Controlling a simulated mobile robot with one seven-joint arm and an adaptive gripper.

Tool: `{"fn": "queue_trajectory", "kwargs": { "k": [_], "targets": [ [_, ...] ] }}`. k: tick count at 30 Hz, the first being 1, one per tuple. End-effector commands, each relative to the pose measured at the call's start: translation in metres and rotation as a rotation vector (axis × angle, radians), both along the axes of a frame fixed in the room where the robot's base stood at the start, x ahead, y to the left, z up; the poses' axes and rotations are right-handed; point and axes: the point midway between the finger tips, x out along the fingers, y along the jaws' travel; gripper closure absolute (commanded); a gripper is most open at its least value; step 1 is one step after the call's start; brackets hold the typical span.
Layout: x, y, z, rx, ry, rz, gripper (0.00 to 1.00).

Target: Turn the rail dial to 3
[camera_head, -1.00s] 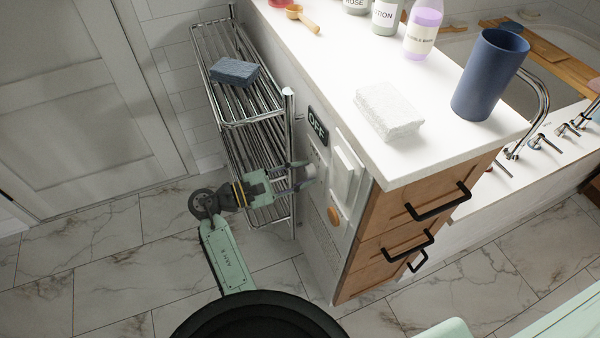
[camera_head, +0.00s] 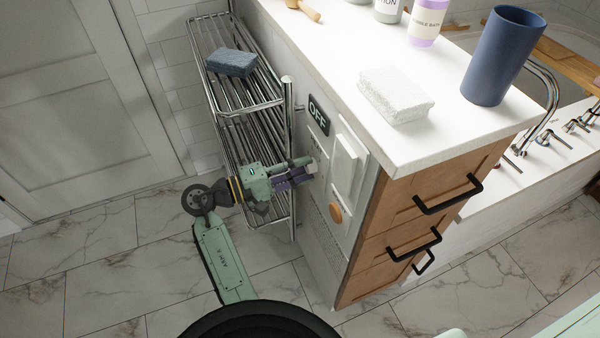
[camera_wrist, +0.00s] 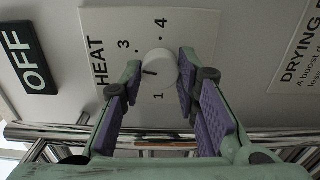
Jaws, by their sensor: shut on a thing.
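The rail dial (camera_wrist: 160,66) is a white round knob on a cream plate (camera_wrist: 197,18) marked HEAT. The numerals 1, 3 and 4 show around it; no 2 is visible. A dark pointer mark on the dial points left in the wrist view, between the 1 and the 3, towards the left finger. My gripper (camera_wrist: 160,75) is shut on the dial, one finger on each side. In the head view my gripper (camera_head: 306,171) reaches the cabinet's side panel and mostly hides the dial.
A chrome rack (camera_head: 285,140) with a blue sponge (camera_head: 231,62) stands close beside my gripper. An OFF sign (camera_head: 318,115), a white switch (camera_head: 344,160) and an orange knob (camera_head: 336,212) are on the same panel. Drawer handles (camera_head: 448,196) stick out at the right.

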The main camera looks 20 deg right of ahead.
Motion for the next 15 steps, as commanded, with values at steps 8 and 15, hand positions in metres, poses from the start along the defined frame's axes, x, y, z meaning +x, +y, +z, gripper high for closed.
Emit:
{"fn": "queue_trajectory", "kwargs": {
  "k": [8, 15],
  "targets": [
    [-0.0005, 0.0004, -0.0025, 0.006, -0.135, -0.001, 0.99],
    [-0.0005, 0.0004, -0.0012, 0.007, -0.182, -0.001, 0.99]
  ]
}}
